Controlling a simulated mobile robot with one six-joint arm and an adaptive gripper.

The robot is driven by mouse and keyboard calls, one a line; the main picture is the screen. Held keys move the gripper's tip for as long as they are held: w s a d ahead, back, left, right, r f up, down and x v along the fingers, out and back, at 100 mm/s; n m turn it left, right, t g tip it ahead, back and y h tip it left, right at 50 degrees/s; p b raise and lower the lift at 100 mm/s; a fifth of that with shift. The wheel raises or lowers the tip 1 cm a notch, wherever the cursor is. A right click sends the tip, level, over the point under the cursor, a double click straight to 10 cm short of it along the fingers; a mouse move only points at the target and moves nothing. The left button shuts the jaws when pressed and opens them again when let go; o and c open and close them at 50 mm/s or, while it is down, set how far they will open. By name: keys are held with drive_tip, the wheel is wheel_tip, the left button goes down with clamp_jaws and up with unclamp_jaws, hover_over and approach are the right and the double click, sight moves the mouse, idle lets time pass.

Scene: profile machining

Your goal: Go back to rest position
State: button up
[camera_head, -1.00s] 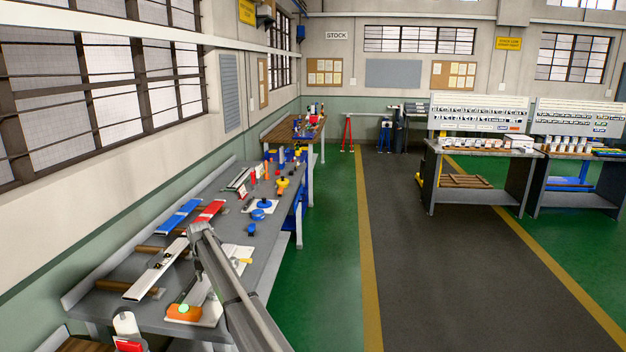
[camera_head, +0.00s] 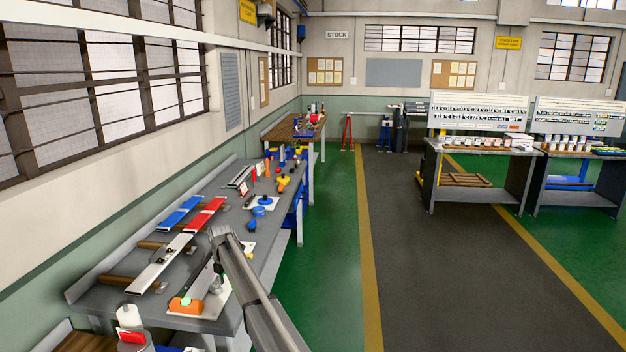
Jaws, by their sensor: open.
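My arm (camera_head: 245,285) reaches up from the bottom edge, over the front edge of the long grey workbench (camera_head: 113,306). Its upper visible end is a grey joint above the bench. I cannot make out my gripper's fingers, so nothing shows of what they are near. A silver profile (camera_head: 160,263), a red profile (camera_head: 207,213) and a blue profile (camera_head: 182,212) lie on the bench to the left of the arm.
An orange tool (camera_head: 184,305) lies on a white sheet at the bench's near end. Several small tools stand farther back. A white-and-red container (camera_head: 130,320) is at lower left. The green floor (camera_head: 325,270) and dark aisle (camera_head: 440,270) are clear. Another workbench (camera_head: 478,161) stands right.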

drive_tip(key=s+d+f+m+b, duration=0.2)
drive_tip(key=s+d+m, duration=0.3)
drive_tip(key=d, duration=0.5)
drive_tip(key=s+d+f+m+b, duration=0.1)
drive_tip(key=s+d+m, duration=0.4)
drive_tip(key=d, duration=0.4)
drive_tip(key=s+d+f+m+b, duration=0.2)
drive_tip(key=s+d+m, duration=0.35)
drive_tip(key=d, duration=0.45)
drive_tip(key=s+d+f+m+b, duration=0.2)
drive_tip(key=s+d+m, duration=0.6)
drive_tip(key=s, duration=0.3)
drive_tip(key=s+d+f+m+b, duration=0.1)
drive_tip(key=s+d+f+m, duration=0.1)
drive_tip(key=s+d+m, duration=0.6)
drive_tip(key=s+d, duration=0.2)
drive_tip(key=shift+s+b, duration=0.35)
drive_tip(key=shift+s, duration=0.05)
